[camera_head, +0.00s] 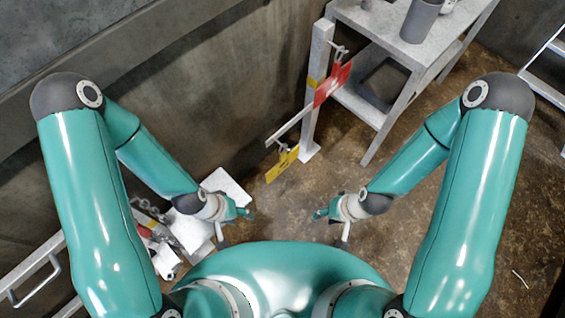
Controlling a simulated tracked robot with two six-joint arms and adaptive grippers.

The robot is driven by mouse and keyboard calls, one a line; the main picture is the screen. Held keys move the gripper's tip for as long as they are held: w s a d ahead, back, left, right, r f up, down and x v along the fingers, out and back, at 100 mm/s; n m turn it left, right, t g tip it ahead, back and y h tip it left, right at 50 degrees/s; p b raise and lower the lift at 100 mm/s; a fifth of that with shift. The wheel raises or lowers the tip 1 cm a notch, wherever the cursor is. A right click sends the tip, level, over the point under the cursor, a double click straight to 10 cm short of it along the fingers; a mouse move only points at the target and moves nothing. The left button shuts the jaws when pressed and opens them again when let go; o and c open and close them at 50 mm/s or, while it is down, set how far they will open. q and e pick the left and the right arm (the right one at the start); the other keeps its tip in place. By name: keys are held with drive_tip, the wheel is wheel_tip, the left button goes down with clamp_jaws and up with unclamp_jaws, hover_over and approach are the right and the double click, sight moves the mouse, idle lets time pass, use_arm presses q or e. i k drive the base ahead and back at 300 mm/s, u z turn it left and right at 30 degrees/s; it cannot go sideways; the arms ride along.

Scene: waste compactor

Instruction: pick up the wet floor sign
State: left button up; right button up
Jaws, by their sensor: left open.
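I cannot make out a clear wet floor sign in the head view. A small yellow plate (282,163) hangs by a hook at the lower end of a white bar, near the wall; its markings are too small to read, so I cannot tell whether it is the sign. My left gripper (236,228) is open and empty, low at centre left beside white blocks. My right gripper (331,226) has its fingers apart and is empty, right of centre over the brown floor. Both are nearer to me than the yellow plate and apart from it.
A white post (313,110) carries a red plate (332,84). A grey shelf table (400,47) with a grey cylinder (420,20) stands behind it. White blocks (229,187) and a chain (150,209) lie left. A ladder (547,58) stands right. Floor at right is mostly clear.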

sight(283, 158)
drive_tip(key=z, duration=1.35)
drive_tip(key=i, duration=0.15)
drive_tip(key=u, duration=3.05)
drive_tip(key=k, duration=1.2)
drive_tip(key=z, duration=0.25)
drive_tip(key=i, duration=1)
drive_tip(key=z, duration=0.1)
